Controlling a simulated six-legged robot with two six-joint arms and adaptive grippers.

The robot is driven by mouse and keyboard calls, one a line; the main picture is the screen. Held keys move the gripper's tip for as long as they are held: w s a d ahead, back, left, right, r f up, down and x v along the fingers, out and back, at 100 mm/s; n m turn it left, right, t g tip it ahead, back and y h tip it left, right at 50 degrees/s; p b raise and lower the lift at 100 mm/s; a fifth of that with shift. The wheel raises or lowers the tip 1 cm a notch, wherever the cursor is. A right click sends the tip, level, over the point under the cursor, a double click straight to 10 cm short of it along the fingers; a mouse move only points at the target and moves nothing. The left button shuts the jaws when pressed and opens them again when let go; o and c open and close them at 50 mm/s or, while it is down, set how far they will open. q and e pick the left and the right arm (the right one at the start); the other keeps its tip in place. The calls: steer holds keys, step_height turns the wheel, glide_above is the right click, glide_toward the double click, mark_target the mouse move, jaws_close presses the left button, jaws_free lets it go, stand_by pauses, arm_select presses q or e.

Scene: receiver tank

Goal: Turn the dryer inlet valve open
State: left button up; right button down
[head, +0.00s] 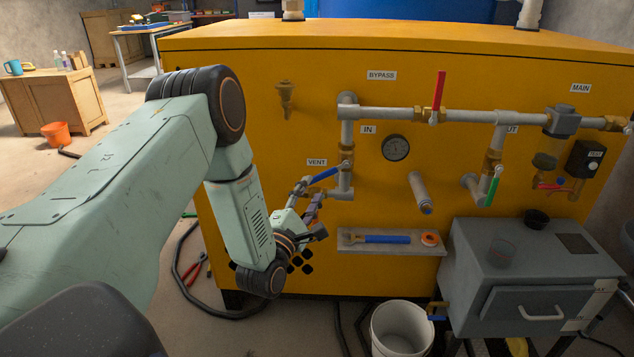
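The valve under the IN label (368,129) is a brass body (347,153) on the vertical pipe at the left of the yellow cabinet's pipework. A blue lever (323,174) slants down-left from it, across the pipe, just below the VENT label (317,162). My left gripper (308,200) is just below the lever's free end, in front of the vent branch. Its fingers are small and overlap the fittings, so I cannot tell whether it touches the lever or how far it is open. My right gripper is out of view.
A red bypass lever (439,92) stands upright; a green lever (493,190) is on the outlet pipe. A gauge (396,148) and a capped pipe stub (420,194) stand right of the inlet pipe. A shelf (395,248) with a blue-handled wrench (385,239) is below. A bucket (400,330) stands underneath.

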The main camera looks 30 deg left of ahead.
arm_select(q)
steer(key=v, duration=0.6)
steer(key=shift+w, duration=0.1)
stand_by(2.5)
